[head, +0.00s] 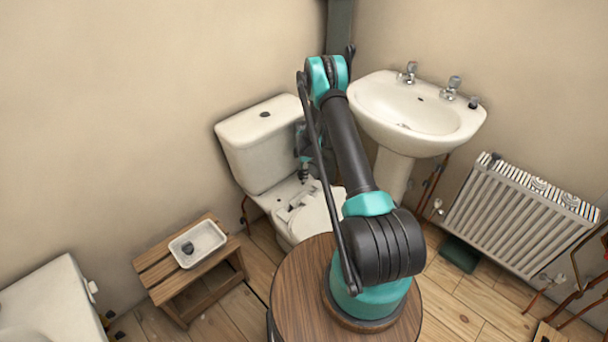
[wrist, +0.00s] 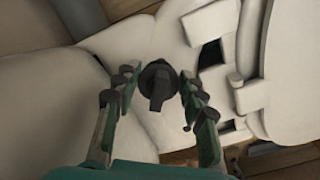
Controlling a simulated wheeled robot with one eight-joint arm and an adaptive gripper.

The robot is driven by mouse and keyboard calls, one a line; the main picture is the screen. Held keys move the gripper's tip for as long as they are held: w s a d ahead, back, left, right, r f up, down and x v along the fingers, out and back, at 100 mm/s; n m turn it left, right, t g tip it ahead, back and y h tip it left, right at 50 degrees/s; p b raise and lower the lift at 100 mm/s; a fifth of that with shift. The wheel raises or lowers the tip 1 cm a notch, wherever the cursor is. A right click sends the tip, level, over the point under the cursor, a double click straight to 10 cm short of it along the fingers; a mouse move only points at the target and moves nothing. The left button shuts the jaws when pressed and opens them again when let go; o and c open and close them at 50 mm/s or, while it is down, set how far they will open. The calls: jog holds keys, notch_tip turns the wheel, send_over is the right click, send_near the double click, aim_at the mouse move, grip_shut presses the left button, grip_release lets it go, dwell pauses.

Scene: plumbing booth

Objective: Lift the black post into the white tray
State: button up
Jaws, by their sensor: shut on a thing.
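The black post (wrist: 158,84) is between the fingers of my gripper (wrist: 157,88) in the wrist view, with a wider round part and a narrower block toward the camera. My gripper is shut on it. In the head view my gripper (head: 304,168) hangs over the toilet, partly hidden behind my arm, with the dark post (head: 304,178) at its lower end. The white tray (head: 217,232) is in the lower left of the head view, on a wooden stool, well left of and below my gripper. A small dark piece (head: 188,248) lies in it.
The toilet (head: 262,150) stands under and behind my gripper. The wooden stool (head: 160,265) bears the tray. A washbasin (head: 415,110) and radiator (head: 520,208) are to the right. Between toilet and stool there is open floor.

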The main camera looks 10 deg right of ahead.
jog(key=shift+r, duration=0.2)
jog(key=s+d+r, duration=0.3)
jog(key=s+r, duration=0.2)
jog(key=shift+d, duration=0.3)
dwell(0.5)
